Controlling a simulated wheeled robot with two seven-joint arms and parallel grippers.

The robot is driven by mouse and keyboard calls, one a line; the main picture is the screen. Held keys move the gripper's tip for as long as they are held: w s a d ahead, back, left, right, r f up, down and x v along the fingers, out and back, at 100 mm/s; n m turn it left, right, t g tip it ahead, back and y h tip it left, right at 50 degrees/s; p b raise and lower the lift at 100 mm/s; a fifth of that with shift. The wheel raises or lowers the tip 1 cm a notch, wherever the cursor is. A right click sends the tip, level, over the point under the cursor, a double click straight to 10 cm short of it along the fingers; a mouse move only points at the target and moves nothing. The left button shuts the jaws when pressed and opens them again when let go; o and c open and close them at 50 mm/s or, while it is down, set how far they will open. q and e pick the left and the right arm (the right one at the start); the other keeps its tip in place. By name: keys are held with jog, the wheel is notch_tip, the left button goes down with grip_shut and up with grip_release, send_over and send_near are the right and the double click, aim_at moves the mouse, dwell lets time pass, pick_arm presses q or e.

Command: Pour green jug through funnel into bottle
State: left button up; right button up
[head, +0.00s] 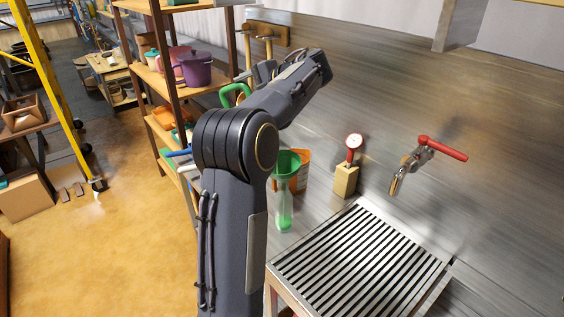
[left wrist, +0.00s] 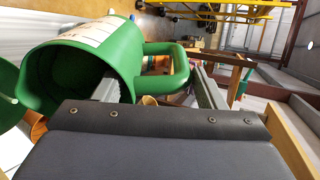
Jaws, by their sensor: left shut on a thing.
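The green jug (left wrist: 112,55) fills the upper left of the left wrist view, with its open mouth toward the lower left and a pale label on its side. Its green handle (left wrist: 178,50) lies between my left gripper's fingers (left wrist: 158,88), which are shut on it. In the head view my left gripper (head: 262,73) is partly hidden by my own arm, and only a green loop (head: 236,92) of the jug shows. The green funnel (head: 286,163) sits upright in the clear bottle (head: 284,212), which shows green inside. The jug's contents are hidden. My right gripper is out of view.
An orange container (head: 303,168) stands behind the funnel. Shelves with a purple pot (head: 196,70) stand at the left.

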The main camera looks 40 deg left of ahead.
pick_arm(q)
jog(key=shift+w+d+r+g+y+b, duration=0.2)
jog(key=shift+d+r+y+b, duration=0.15)
jog(key=shift+d+y+b, duration=0.3)
jog(key=shift+w+d+r+g+y+b, duration=0.1)
jog(key=shift+w+d+r+y+b, duration=0.2)
jog(key=shift+d+y+b, duration=0.35)
dwell(3.0)
jog(key=shift+d, duration=0.25)
jog(key=shift+r, duration=0.1)
dwell(0.9)
